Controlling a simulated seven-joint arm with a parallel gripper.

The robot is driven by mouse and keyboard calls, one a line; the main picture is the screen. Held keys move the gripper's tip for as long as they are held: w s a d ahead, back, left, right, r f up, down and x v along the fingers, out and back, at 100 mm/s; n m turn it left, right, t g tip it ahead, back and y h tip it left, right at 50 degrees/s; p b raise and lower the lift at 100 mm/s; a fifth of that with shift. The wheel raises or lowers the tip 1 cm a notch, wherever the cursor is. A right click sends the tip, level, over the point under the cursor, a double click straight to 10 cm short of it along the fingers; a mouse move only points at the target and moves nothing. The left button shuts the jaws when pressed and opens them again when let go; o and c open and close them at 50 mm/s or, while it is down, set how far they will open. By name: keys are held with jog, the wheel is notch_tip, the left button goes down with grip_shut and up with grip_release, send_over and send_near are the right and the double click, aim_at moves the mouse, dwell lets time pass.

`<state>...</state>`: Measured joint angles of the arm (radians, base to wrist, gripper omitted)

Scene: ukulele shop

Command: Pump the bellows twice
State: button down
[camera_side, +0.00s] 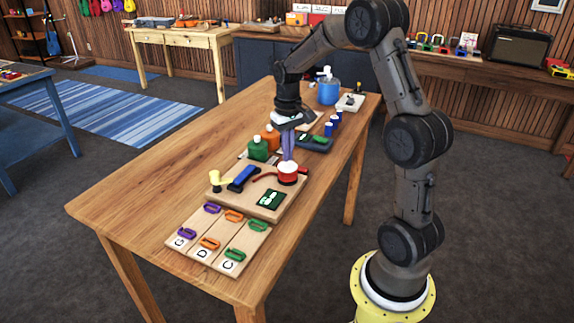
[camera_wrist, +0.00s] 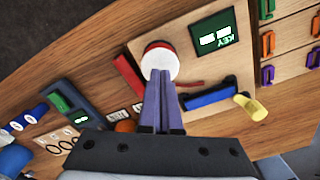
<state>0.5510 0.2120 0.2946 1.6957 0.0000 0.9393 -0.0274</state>
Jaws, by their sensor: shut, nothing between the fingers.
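A round bellows (camera_side: 287,179), red with a white top, stands on a light wooden board (camera_side: 225,198) on the table. It also shows in the wrist view (camera_wrist: 159,60). My gripper (camera_side: 289,159) points down over it with its purple fingers together and nothing between them. In the wrist view the fingertips (camera_wrist: 161,75) overlap the near edge of the white top. I cannot tell whether they touch it. A thin red arm lies to the left of the bellows in the side view.
The board also holds a blue bar (camera_side: 242,178), a yellow knob (camera_side: 216,181) and a green "KEY" display (camera_side: 271,199). A letter-marked tray of coloured clips (camera_side: 216,243) lies in front. Green (camera_side: 258,149) and orange bottles stand close behind. The table's left side is bare.

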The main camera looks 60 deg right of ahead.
aim_at(288, 165)
jog(key=shift+f, duration=0.15)
jog(key=shift+f, duration=0.35)
jog(key=shift+f, duration=1.3)
jog(key=shift+r, duration=3.85)
